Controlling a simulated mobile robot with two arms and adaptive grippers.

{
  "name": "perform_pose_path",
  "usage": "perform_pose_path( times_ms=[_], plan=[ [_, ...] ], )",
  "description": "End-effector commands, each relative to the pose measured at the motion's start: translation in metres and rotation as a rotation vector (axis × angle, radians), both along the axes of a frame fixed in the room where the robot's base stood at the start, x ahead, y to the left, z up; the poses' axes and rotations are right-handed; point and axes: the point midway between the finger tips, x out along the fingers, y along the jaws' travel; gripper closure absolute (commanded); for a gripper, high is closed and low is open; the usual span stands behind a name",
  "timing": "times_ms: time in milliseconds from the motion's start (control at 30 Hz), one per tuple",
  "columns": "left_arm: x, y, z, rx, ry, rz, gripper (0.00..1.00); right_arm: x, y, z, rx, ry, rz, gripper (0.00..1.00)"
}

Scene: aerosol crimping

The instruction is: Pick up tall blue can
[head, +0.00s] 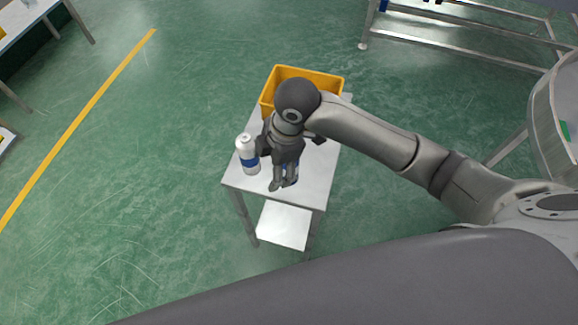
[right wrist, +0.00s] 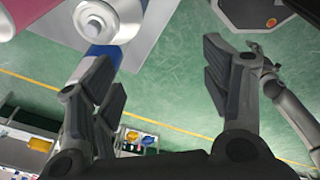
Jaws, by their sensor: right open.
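A tall white can with a blue band (head: 248,158) stands upright near the left edge of a small table (head: 312,178). My right gripper (head: 283,184) is open over the table, just right of the can, with its fingers pointing toward the table's near edge. A bit of blue shows beside its fingers; what it belongs to is mostly hidden. In the right wrist view a white-topped can with blue on its body (right wrist: 97,20) is at the upper left, partly behind one finger of the open gripper (right wrist: 160,62). No can is seen held.
A yellow crate (head: 310,71) sits at the table's far end, partly hidden by my right arm. A pinkish rounded object (right wrist: 28,14) fills the wrist view's top left corner. A metal frame (head: 470,42) stands at upper right. The green floor around the table is clear.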

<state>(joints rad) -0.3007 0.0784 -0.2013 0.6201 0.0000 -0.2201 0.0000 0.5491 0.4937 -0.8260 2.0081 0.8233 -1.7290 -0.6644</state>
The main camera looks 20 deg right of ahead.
Motion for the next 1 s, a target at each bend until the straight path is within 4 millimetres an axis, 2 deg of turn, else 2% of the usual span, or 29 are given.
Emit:
perform_pose_path(
  times_ms=[33,300,500,567,800,1000],
  plan=[
    [0.0,0.0,0.0,0.001,0.0,0.0,0.46,0.007,-0.008,0.006,-0.032,-0.004,0.037,0.29],
    [0.001,0.002,0.001,0.002,0.0,0.0,0.46,0.029,-0.045,0.031,-0.169,0.031,0.216,0.29],
    [0.001,0.002,0.001,0.003,-0.002,0.001,0.46,0.036,-0.061,0.041,-0.215,0.055,0.269,0.29],
    [0.001,0.002,0.002,0.003,-0.002,0.001,0.46,0.036,-0.063,0.038,-0.218,0.059,0.273,0.29],
    [0.001,0.002,0.005,0.003,-0.002,0.001,0.46,0.035,-0.062,0.001,-0.216,0.061,0.274,0.29],
    [0.001,0.002,0.007,0.003,-0.002,0.001,0.46,0.036,-0.061,-0.015,-0.217,0.059,0.273,0.29]
  ],
)
